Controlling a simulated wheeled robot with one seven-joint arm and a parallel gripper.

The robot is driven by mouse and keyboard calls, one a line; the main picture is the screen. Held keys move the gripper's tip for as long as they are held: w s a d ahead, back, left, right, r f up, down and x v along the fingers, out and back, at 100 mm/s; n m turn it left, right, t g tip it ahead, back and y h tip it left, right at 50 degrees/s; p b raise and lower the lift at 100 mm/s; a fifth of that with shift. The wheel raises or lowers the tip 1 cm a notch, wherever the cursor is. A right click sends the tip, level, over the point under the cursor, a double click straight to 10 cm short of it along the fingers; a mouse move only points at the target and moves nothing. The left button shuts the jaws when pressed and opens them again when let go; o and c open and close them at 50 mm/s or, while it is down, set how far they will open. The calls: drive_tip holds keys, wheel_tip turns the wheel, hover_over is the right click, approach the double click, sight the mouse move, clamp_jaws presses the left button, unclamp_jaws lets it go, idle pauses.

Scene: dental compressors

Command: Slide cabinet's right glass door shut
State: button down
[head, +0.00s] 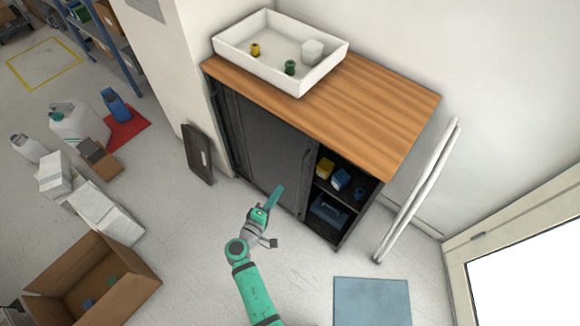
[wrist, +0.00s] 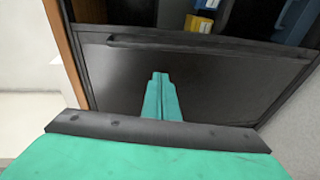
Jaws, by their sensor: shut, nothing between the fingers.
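The cabinet (head: 370,95) has a wooden top and dark sliding doors on its front. A dark door panel (head: 265,145) covers the left and middle of the front, and it also shows in the wrist view (wrist: 225,85). An upright bar handle (head: 305,175) runs along its right edge; in the wrist view the handle (wrist: 200,43) lies across the top of the panel. The right part of the front is open. My green gripper (head: 279,190) is shut and empty in front of the panel, left of the handle. I cannot tell whether the fingertips (wrist: 160,76) touch the panel.
Yellow and blue boxes (head: 341,179) and a blue case (head: 328,211) sit on shelves in the opening. A white tray (head: 235,58) stands on top. White pipes (head: 418,190) lean on the wall at right. A blue mat (head: 371,302) lies on clear floor.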

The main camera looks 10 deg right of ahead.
drive_tip(key=w+a+r+t+h, duration=0.1)
drive_tip(key=w+r+h, duration=0.1)
drive_tip(key=w+r, duration=0.15)
approach(295, 150)
drive_tip(key=x, duration=0.4)
drive_tip(key=shift+w+d+r, duration=0.15)
drive_tip(key=shift+w+d, duration=0.1)
drive_tip(key=shift+s+d, duration=0.5)
drive_tip(key=shift+s, duration=0.3)
drive_tip(key=shift+s+d, duration=0.45)
drive_tip(key=shift+s, duration=0.35)
